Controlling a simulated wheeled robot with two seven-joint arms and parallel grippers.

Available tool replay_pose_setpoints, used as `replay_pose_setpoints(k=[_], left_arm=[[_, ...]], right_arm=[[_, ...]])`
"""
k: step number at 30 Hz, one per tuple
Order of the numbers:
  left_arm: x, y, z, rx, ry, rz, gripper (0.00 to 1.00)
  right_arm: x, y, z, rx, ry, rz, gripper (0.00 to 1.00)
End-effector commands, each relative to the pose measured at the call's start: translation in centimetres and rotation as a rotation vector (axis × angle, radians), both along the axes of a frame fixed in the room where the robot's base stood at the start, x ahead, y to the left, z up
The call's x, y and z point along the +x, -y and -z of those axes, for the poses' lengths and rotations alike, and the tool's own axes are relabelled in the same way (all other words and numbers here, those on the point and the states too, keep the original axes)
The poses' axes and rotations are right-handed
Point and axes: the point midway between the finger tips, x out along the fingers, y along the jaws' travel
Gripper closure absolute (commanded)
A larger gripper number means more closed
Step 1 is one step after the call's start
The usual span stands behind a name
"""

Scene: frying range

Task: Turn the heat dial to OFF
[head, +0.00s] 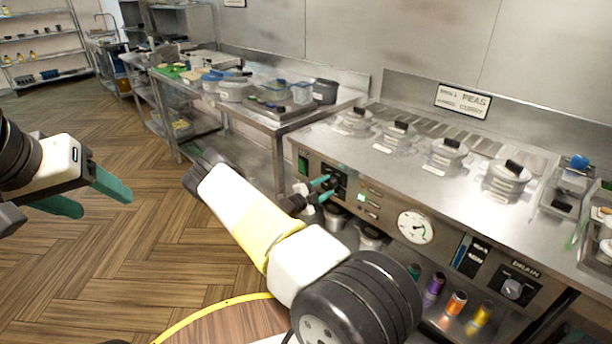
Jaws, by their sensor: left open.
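The front panel (375,210) of the range carries a dark dial plate (341,172) near its left end. A dial there is mostly hidden by my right gripper (328,189). Its teal fingertips are at the plate, one above the other, and it is too small to tell whether they are shut on the dial. The dial's setting cannot be read. My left gripper (108,196) is at the far left, open and empty over the floor, well away from the range.
A green switch (303,164) sits left of the dial plate. A round gauge (415,227) and a drain knob (512,289) are further right. Lidded pots (447,153) stand on the range top. Colored bottles (455,303) are below the panel. The floor at left is clear.

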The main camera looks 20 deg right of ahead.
Motion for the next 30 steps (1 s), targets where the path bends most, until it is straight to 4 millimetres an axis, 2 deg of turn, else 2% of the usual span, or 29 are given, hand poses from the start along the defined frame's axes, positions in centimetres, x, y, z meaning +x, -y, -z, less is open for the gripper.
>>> replay_pose_setpoints(k=[1,3,14,24,30], left_arm=[[0.0,0.0,0.0,0.000,0.000,0.000,0.38],[0.0,0.0,0.0,0.000,0.000,0.000,0.38],[0.0,0.0,0.0,0.000,0.000,0.000,0.38],[0.0,0.0,0.0,0.000,0.000,0.000,0.38],[0.0,0.0,0.0,0.000,0.000,0.000,0.38]], right_arm=[[0.0,-0.1,0.1,0.001,-0.001,0.000,0.44],[0.0,0.0,0.0,0.000,0.000,-0.001,0.36],[-0.2,-0.5,0.0,0.000,0.001,0.000,0.36],[-2.2,-5.5,-0.1,0.001,0.001,-0.002,0.36],[-2.8,-7.1,-0.2,0.000,0.001,0.000,0.36]])
